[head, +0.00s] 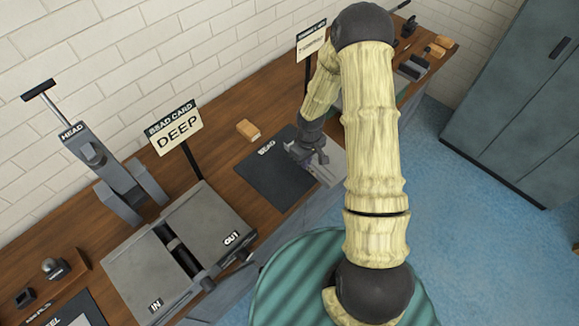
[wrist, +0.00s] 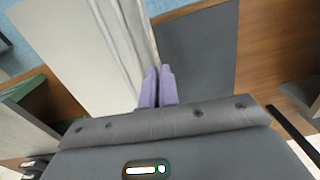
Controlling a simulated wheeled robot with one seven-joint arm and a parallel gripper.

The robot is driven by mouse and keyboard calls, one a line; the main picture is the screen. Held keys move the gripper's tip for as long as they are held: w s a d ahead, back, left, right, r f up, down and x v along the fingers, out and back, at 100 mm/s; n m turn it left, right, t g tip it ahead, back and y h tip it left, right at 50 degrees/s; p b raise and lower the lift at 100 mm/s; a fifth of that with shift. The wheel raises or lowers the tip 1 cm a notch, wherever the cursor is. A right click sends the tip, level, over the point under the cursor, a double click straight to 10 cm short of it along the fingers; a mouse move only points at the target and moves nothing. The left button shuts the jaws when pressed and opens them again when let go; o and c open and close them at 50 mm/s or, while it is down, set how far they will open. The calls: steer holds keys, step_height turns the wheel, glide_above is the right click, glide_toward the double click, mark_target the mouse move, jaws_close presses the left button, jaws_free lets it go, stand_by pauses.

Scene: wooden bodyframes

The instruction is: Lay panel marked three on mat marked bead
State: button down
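The dark mat marked BEAD (head: 272,172) lies on the wooden bench; it also shows as a dark sheet in the wrist view (wrist: 198,50). A pale grey panel (head: 331,168) is at the mat's right side near the bench's front edge. In the wrist view the panel (wrist: 75,45) fills the upper left, with a raised fold along its right edge. My gripper (head: 318,157) is at the panel; its purple fingers (wrist: 158,72) are close together at the fold and look shut on it. No number on the panel is readable.
A wooden block (head: 248,130) lies behind the mat. A card reading BEAD CARD DEEP (head: 175,127) stands to its left, near a grey machine marked IN and OUT (head: 210,225) and a lever tool marked HEAD (head: 105,165). A teal cabinet (head: 520,90) stands at right.

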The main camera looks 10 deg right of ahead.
steer(key=n, duration=0.4)
steer(key=shift+w+r, duration=0.1)
steer(key=shift+r, duration=0.1)
steer(key=n, duration=0.5)
steer(key=shift+r+n, duration=0.3)
steer(key=shift+r, duration=0.05)
steer(key=n, duration=0.3)
steer(key=shift+r+n, duration=0.25)
steer(key=shift+n, duration=0.15)
steer(key=n, duration=0.5)
steer(key=shift+w+d+r+n, duration=0.1)
steer(key=shift+d+r+n, duration=0.05)
steer(key=shift+r+n, duration=0.2)
glide_above(305, 178)
steer(key=shift+f, duration=3.1)
steer(key=shift+f, duration=1.85)
